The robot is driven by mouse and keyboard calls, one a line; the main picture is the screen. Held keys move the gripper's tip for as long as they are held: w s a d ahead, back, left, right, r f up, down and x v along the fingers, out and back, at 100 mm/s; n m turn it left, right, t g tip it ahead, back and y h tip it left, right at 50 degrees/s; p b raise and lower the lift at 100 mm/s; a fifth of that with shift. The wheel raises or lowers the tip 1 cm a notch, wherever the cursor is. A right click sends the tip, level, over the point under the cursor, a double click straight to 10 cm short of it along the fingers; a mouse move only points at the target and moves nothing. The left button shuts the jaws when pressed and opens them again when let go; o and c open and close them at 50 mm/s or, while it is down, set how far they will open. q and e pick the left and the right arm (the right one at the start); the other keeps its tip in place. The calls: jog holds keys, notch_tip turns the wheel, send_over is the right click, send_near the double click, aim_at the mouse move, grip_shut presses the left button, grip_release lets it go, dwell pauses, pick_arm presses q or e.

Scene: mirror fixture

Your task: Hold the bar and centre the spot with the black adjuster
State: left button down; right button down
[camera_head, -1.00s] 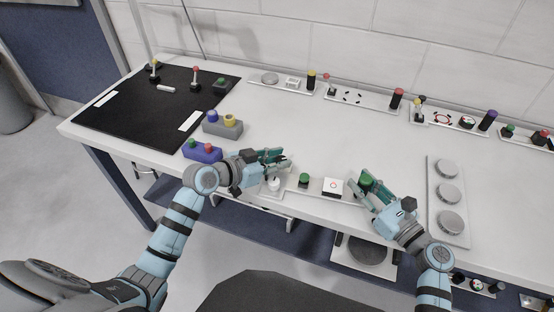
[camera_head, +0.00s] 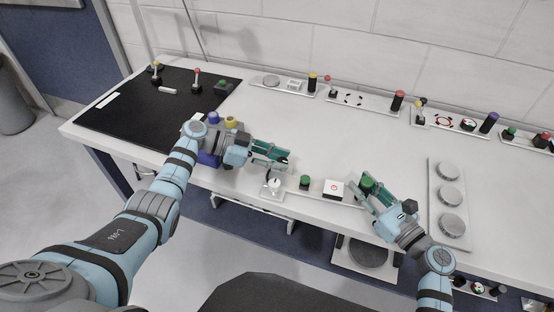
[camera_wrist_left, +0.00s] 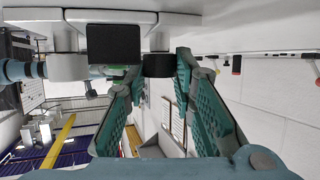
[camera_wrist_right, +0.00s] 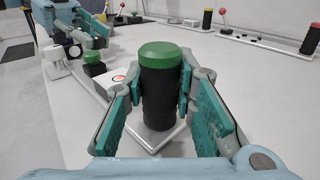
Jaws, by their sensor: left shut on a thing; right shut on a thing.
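The bar, a black upright cylinder with a green cap (camera_wrist_right: 160,85), stands at the right end of the fixture strip; its cap shows in the head view (camera_head: 367,181). My right gripper (camera_head: 371,187) is shut around it. My left gripper (camera_head: 287,160) is at the fixture's left end, above a white knob (camera_head: 273,184). In the left wrist view its fingers close on a short black knob, the black adjuster (camera_wrist_left: 158,66), partly hidden by the fingers. A white target square (camera_head: 334,188) with a red ring sits between the grippers; the spot on it is too small to place.
A short green button (camera_head: 305,181) sits left of the target. A grey plate with round discs (camera_head: 450,198) lies to the right. Other fixture strips line the wall; the table's middle is clear.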

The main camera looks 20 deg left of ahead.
pick_arm(q)
jog(key=shift+f+g, duration=0.15)
jog(key=shift+g, duration=0.25)
jog(key=c, duration=1.3)
grip_release()
notch_tip(320, 180, up, 10)
jog(key=shift+r, duration=0.1)
